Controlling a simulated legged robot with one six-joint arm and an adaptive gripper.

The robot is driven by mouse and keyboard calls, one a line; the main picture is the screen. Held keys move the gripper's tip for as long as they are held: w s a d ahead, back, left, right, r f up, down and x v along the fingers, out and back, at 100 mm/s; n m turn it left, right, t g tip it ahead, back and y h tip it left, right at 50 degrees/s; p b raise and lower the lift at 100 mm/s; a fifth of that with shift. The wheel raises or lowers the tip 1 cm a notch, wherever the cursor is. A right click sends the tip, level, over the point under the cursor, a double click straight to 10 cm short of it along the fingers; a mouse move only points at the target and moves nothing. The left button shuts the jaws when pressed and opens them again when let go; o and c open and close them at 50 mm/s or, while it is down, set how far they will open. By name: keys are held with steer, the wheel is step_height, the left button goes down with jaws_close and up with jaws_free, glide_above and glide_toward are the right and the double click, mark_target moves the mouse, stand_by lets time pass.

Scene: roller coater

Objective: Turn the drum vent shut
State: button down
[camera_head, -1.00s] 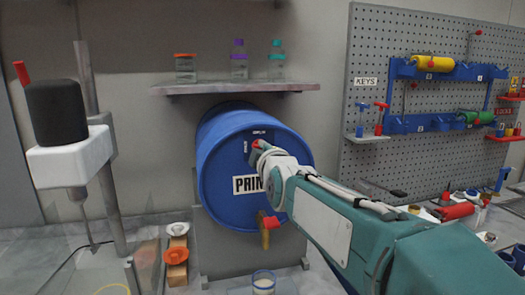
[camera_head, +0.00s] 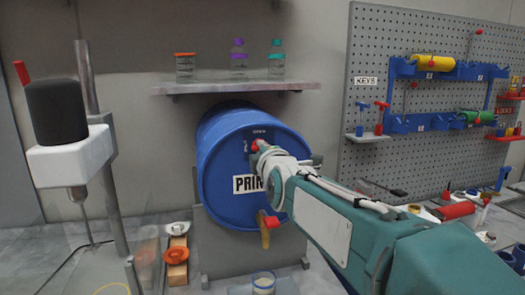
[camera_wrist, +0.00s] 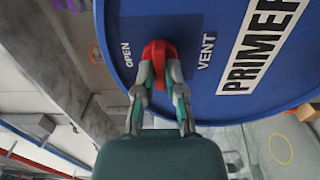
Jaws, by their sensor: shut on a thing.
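The blue drum (camera_head: 225,165) lies on its side on a grey stand, its round face marked PRIMER toward me. The red vent knob (camera_wrist: 158,58) is near the top of that face, between the words OPEN and VENT in the wrist view. My gripper (camera_wrist: 158,82) is shut on the vent knob, one finger on each side. In the head view my gripper (camera_head: 262,150) covers part of the knob and part of the PRIMER label. A red-handled tap (camera_head: 267,226) is low on the drum face.
A shelf (camera_head: 235,88) with several jars hangs above the drum. A glass (camera_head: 263,282) stands below the tap. A mixer (camera_head: 70,160) stands at the left. A pegboard (camera_head: 430,60) with rollers and keys is at the right.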

steer(key=shift+a+f, duration=0.1)
steer(key=shift+f, duration=0.2)
steer(key=c, duration=0.7)
jaws_free()
steer(key=shift+a+r, duration=0.1)
steer(key=shift+a, duration=0.05)
steer(key=v, duration=1.2)
